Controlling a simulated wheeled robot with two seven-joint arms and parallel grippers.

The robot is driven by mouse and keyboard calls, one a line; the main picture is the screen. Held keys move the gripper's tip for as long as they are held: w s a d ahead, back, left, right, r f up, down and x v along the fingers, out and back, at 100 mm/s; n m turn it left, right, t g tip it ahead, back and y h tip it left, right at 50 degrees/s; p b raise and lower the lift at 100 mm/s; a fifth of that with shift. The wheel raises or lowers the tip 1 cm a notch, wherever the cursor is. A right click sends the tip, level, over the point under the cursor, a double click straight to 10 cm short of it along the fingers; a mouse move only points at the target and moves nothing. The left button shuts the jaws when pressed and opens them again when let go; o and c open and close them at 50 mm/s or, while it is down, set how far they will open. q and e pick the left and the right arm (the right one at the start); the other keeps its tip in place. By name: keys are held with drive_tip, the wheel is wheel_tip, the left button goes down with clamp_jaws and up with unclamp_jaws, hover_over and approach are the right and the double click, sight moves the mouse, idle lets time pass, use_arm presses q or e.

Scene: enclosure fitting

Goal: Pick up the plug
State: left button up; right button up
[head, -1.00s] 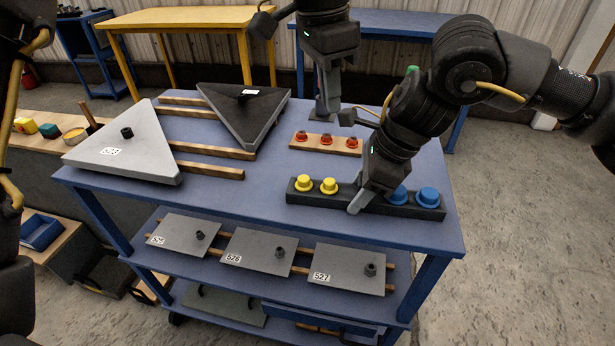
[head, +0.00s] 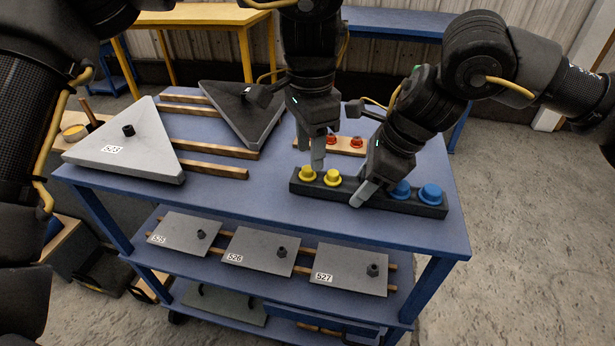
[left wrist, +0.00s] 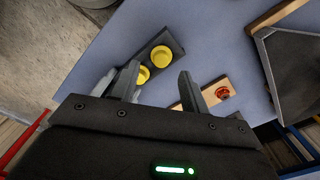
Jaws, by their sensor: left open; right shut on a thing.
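Two yellow plugs (head: 307,174) (head: 332,177) and two blue plugs (head: 401,189) (head: 431,194) sit in a dark rack (head: 372,202) at the table's front right. Red plugs (head: 357,142) sit on a wooden strip behind it. My left gripper (head: 318,160) is open, pointing down just above and behind the yellow plugs. In the left wrist view, the yellow plugs (left wrist: 161,55) (left wrist: 143,75) lie ahead of its open fingers (left wrist: 158,85); one is partly hidden by a finger. My right gripper (head: 362,194) is shut on the rack's middle, between yellow and blue.
A light grey triangular panel (head: 128,150) and a dark triangular panel (head: 235,105) lie on wooden slats at the table's left and back. Grey plates (head: 187,234) lie on the shelf below. The table's front middle is clear.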

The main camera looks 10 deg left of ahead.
sight(308, 168)
use_arm(q)
drive_tip(key=f, duration=0.4)
drive_tip(key=shift+w+a, duration=0.1)
drive_tip(key=shift+a, duration=0.2)
drive_tip(key=shift+f, duration=0.2)
drive_tip(key=shift+d, duration=0.1)
drive_tip(key=shift+c, duration=0.4)
drive_tip(key=c, duration=0.8)
